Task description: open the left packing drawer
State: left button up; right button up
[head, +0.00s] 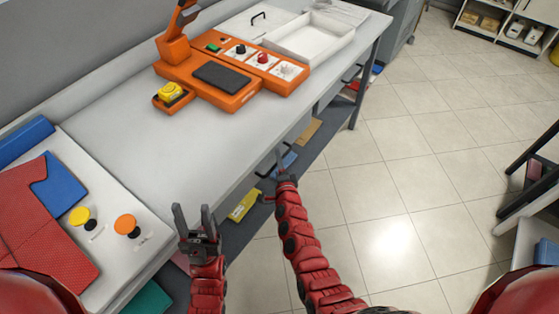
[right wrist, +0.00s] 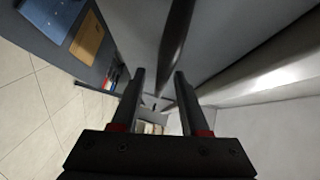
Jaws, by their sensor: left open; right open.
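The left packing drawer is mostly hidden under the front edge of the worktable (head: 150,135). A dark bar handle (right wrist: 178,45) runs along a grey front in the right wrist view. My right gripper (head: 281,160) is at the table's front edge, beside this dark handle. In the right wrist view its two fingers (right wrist: 160,100) are apart, with the bar ahead of the gap between them. I see no contact with it. My left gripper (head: 194,217) is open and empty, pointing up near the table edge, left of the right one.
An orange console (head: 215,85) and a white tray (head: 310,38) stand on the table. A panel with yellow and orange buttons (head: 105,225) and red and blue folders lies at the left. A lower shelf (head: 240,232) holds packets.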

grip_shut()
dwell(1.4)
